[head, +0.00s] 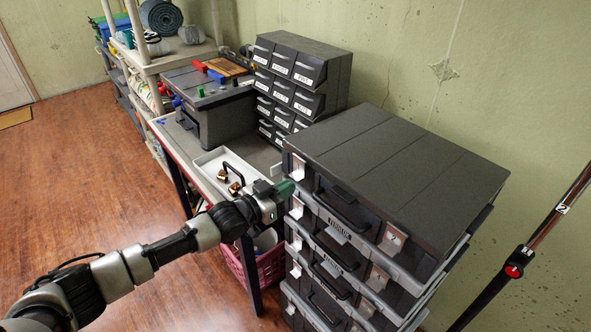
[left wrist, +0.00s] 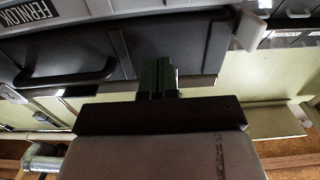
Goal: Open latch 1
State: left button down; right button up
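A stack of dark grey cases stands at the right in the head view. The top case (head: 400,165) has a black handle (head: 343,205) in front, a pale latch (head: 298,168) at its left end and another pale latch (head: 392,240) right of the handle. No number shows on either, so I cannot tell which is latch 1. My left gripper (head: 286,188) is just in front of the left latch, its green fingertips together. In the left wrist view the fingers (left wrist: 157,78) are against or close to the case front, between a handle (left wrist: 70,72) and a pale latch (left wrist: 250,30). Nothing shows between them. My right gripper is out of view.
A workbench behind the arm holds a white tray (head: 211,158), a drawer cabinet (head: 325,60) and a toolbox (head: 222,118). A pink basket (head: 262,268) sits below. A dark pole (head: 530,245) stands at right. The wooden floor at left is clear.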

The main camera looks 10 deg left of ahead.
aim_at(299, 161)
pick_arm(q)
jog(key=shift+w+d+r, duration=0.1)
jog(key=shift+r, duration=0.25)
jog(key=shift+w+r+p, duration=0.15)
jog(key=shift+r+p, duration=1.1)
jog(key=shift+r, duration=0.15)
jog(key=shift+r, duration=0.1)
jog(key=shift+s+r+p, duration=0.2)
jog(key=shift+r+p, duration=0.75)
jog(key=shift+r, duration=0.05)
jog(key=shift+r+p, duration=0.45)
jog(key=shift+p, duration=0.1)
jog(key=shift+s+a+r+p, duration=0.25)
jog(key=shift+r+p, duration=0.3)
jog(key=shift+p, duration=0.1)
jog(key=shift+f, duration=0.2)
